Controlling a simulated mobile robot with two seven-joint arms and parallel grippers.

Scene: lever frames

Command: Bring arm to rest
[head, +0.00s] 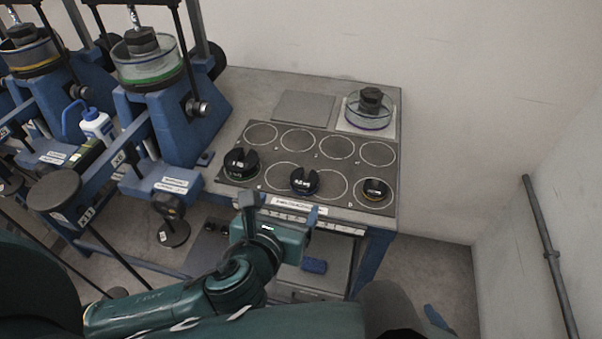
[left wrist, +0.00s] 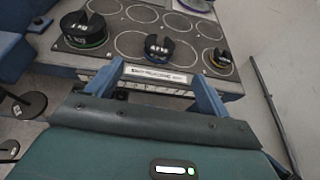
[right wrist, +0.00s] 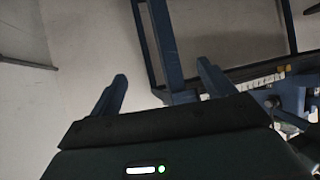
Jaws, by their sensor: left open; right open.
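My left gripper (head: 279,211) is open and empty in front of the bench's front edge. In the left wrist view its two blue fingers (left wrist: 152,94) stand wide apart, with the labelled bench edge (left wrist: 155,75) and the black weights beyond them. My left arm reaches in from the lower left of the head view. My right gripper (right wrist: 162,92) is open and empty in the right wrist view, its fingers apart over pale floor near a blue frame leg. I cannot make out the right gripper in the head view.
A dark mat (head: 322,157) with ringed spots bears black slotted weights (head: 241,163), (head: 305,181), (head: 375,191). A glass dish with a dark weight (head: 370,107) stands at the back right. Blue lever frames (head: 175,125) and a hanging weight (head: 173,232) are left. Free floor (head: 435,255) lies right.

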